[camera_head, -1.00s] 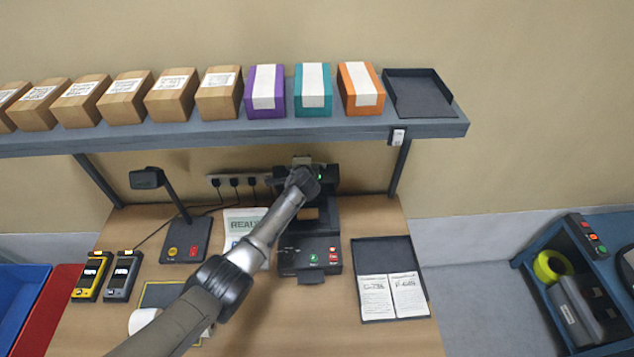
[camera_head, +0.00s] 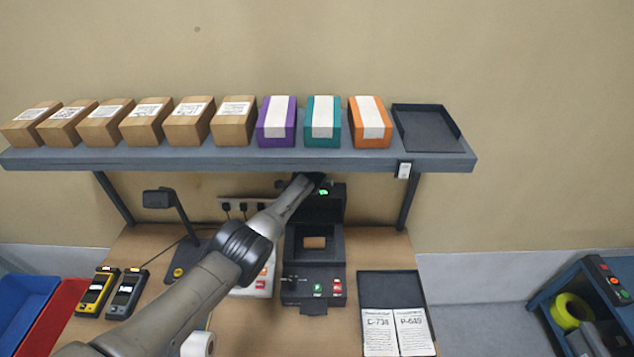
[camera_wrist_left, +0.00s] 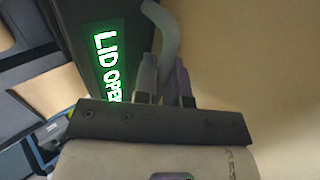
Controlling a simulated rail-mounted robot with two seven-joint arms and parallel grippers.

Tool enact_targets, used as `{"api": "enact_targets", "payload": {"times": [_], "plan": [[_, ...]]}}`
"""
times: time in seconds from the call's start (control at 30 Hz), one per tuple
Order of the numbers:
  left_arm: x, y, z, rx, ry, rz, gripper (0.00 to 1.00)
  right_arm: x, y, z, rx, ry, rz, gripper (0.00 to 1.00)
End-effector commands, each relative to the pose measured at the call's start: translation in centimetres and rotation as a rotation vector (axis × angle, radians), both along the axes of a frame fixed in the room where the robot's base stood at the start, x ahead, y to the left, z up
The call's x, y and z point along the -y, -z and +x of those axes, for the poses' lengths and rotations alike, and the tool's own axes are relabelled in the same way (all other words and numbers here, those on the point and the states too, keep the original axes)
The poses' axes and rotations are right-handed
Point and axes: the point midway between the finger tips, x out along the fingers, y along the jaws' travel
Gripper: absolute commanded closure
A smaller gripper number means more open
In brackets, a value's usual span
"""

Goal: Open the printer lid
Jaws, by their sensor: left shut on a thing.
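The black printer (camera_head: 335,255) stands on the wooden bench under the shelf. Its lid (camera_head: 333,208) is raised at the back, and its open bay shows a brown roll (camera_head: 315,242). A green light shows near the lid's top. In the left wrist view a green display (camera_wrist_left: 108,60) on a dark panel reads "LID OPEN". My left gripper (camera_wrist_left: 166,72) is shut on the grey curved lid handle (camera_wrist_left: 171,28). In the head view the gripper is mostly hidden at the shelf's front edge, behind my arm. My right gripper is in neither view.
A shelf (camera_head: 220,160) with several cartons and a dark tray (camera_head: 430,130) overhangs the printer closely. A black clipboard tray with two labels (camera_head: 395,330) lies right of the printer. A lamp stand (camera_head: 180,220) and two handheld devices (camera_head: 112,292) stand left.

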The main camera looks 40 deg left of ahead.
Motion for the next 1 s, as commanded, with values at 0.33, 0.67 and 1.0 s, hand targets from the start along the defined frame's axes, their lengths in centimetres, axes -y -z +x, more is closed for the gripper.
{"api": "enact_targets", "payload": {"times": [0.33, 0.67, 1.0], "plan": [[-0.22, 0.03, -0.06, -0.001, -0.006, -0.007, 1.0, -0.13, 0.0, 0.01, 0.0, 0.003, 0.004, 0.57], [-0.21, 0.06, -0.07, -0.002, -0.004, -0.005, 0.7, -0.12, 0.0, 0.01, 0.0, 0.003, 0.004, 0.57], [-0.16, 0.31, -0.16, -0.007, -0.004, -0.004, 0.64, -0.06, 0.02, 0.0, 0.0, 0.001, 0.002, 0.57]]}}
